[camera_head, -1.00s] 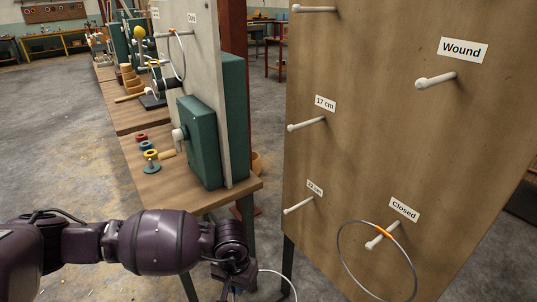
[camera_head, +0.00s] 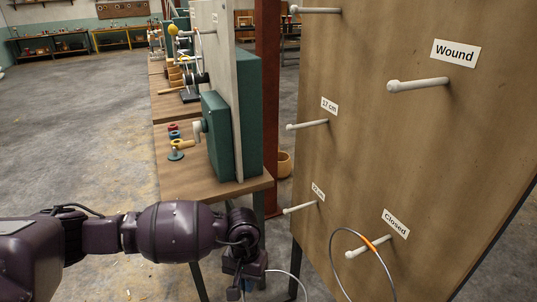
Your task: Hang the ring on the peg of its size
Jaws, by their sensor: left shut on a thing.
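My left gripper (camera_head: 243,286) is low in the view, at the bottom edge, left of the wooden board. It is shut on a thin pale ring (camera_head: 289,274); only the ring's upper arc shows, the rest is cut off by the frame. The brown board (camera_head: 385,160) carries pegs: one labelled 17 cm (camera_head: 308,125), one below it with a small label that seems to read 22 cm (camera_head: 300,208), one labelled Wound (camera_head: 418,85) and one labelled Closed (camera_head: 365,248). A thin grey ring with an orange part (camera_head: 333,255) hangs on the Closed peg. My right gripper is out of view.
Another peg (camera_head: 318,10) is at the board's top left. Left of the board stands a wooden table (camera_head: 235,187) with a teal box (camera_head: 213,135), a grey panel and small coloured spools. Open floor (camera_head: 75,140) lies at the left.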

